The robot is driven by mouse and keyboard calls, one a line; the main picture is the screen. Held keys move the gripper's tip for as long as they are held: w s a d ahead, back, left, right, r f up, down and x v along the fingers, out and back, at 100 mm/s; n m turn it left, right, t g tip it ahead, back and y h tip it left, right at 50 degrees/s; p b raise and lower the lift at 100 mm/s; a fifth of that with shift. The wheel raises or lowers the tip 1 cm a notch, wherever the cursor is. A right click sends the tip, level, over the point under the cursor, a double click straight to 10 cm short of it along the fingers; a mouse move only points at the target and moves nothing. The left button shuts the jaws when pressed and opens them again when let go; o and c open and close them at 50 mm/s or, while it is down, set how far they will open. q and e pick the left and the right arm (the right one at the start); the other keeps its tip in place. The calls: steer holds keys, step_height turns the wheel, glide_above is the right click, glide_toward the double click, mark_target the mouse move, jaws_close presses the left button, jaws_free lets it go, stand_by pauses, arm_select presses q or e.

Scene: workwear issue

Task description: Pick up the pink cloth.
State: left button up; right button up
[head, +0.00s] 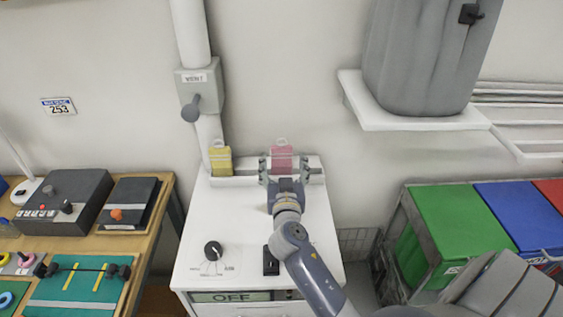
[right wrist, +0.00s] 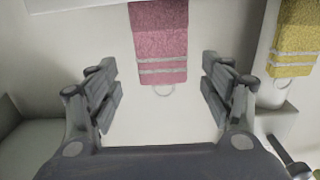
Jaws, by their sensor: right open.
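The pink cloth (head: 282,157) hangs at the back of the white cabinet, against the wall, with a pale ring at its top edge. In the right wrist view the pink cloth (right wrist: 160,40) shows pale stripes near the ring and lies between and beyond the fingers. My right gripper (head: 283,170) is open, one finger to each side of the cloth in the head view. In the right wrist view the gripper (right wrist: 160,85) is empty, with a gap on both sides of the cloth. My left gripper is not in view.
A yellow cloth (head: 220,161) hangs left of the pink one, close to a wall pipe (head: 209,130) with a lever. The white cabinet (head: 230,210) has a knob and a display reading OFF. A wooden bench (head: 150,238) stands left; a green-lidded bin (head: 455,225) stands right.

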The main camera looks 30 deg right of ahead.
mark_target(282, 156)
steer(key=x, duration=0.1)
steer(key=p+x, duration=0.1)
steer(key=x, duration=0.3)
steer(key=shift+a+f+p, duration=0.1)
steer(key=shift+f+p, duration=0.2)
steer(key=shift+p, duration=0.1)
steer(key=c, duration=1)
